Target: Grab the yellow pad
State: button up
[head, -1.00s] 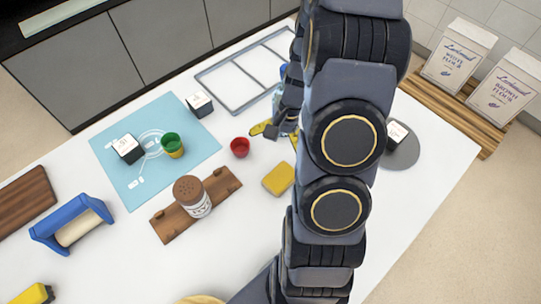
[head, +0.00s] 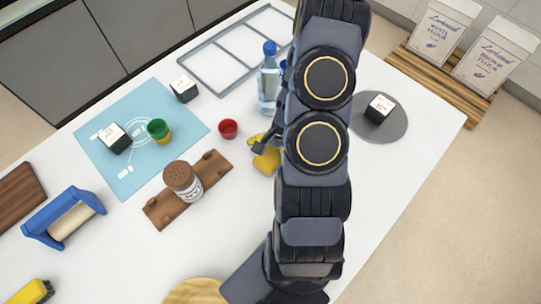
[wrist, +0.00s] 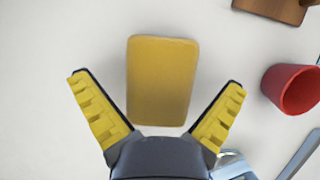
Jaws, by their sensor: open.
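The yellow pad (wrist: 162,80) is a flat rounded rectangle lying on the white table. In the wrist view it sits ahead of and between the spread fingers of my gripper (wrist: 158,112), with clear gaps to both fingers. The jaws are open and hold nothing. In the head view the yellow pad (head: 266,160) shows beside my arm, partly hidden by my gripper (head: 262,146), which is above its far end. From these views I cannot tell the exact height of the fingers over the table.
A red cup (head: 228,129) stands close left of the pad. A brown wooden board (head: 215,167) with a shaker (head: 182,181) lies further left. A water bottle (head: 268,82) stands behind the gripper. A round grey disc (head: 393,128) with a cube is right of my arm.

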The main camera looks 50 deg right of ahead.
jog(key=c, duration=1.1)
